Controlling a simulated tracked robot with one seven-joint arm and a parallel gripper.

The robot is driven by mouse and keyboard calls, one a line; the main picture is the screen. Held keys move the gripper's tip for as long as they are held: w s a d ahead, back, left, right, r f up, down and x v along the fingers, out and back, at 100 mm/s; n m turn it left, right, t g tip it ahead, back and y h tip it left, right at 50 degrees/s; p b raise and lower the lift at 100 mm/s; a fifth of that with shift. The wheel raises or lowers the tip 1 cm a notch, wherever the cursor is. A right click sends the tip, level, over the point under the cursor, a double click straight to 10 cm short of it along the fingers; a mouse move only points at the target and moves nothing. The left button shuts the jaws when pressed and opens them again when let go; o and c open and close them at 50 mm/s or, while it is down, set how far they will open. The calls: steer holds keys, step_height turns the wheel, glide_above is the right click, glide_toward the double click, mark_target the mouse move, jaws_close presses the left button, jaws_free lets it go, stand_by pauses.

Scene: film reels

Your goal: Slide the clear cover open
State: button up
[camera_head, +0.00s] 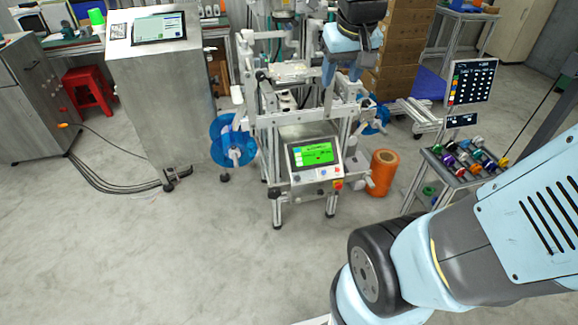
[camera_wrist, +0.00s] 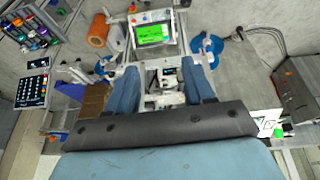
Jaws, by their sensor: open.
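The film reel machine (camera_head: 322,185) stands in the middle of the head view, a metal frame with a lit green screen (camera_head: 317,154) at its front. The screen also shows in the wrist view (camera_wrist: 152,33). I cannot clearly make out the clear cover; it may be among the parts on the machine's upper frame. My gripper (camera_head: 354,74) is above the right upper part of the machine. In the wrist view my gripper (camera_wrist: 162,66) has its two blue fingers wide apart, with machine parts showing between and beyond them. It is open and holds nothing.
Blue reels (camera_head: 229,141) sit on the machine's sides. An orange roll (camera_head: 382,172) stands on the floor at its right. A steel cabinet (camera_head: 160,100) is to the left, and a rack of coloured spools (camera_head: 466,157) to the right. Cardboard boxes (camera_head: 402,45) are stacked behind. The front floor is clear.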

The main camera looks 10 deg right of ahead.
steer(key=w+f+g, duration=0.1)
steer(key=w+f, duration=0.6)
steer(key=w, duration=0.4)
steer(key=n+g+h, duration=0.1)
steer(key=n+g, duration=0.1)
steer(key=g, duration=0.1)
glide_above(297, 177)
steer(key=a, duration=0.2)
step_height(297, 177, down, 36)
steer(key=f, duration=0.4)
steer(key=d+f, duration=0.1)
steer(key=f, duration=0.3)
steer(key=d+f, duration=0.1)
steer(key=f, duration=0.3)
steer(key=shift+f, duration=0.3)
jaws_close()
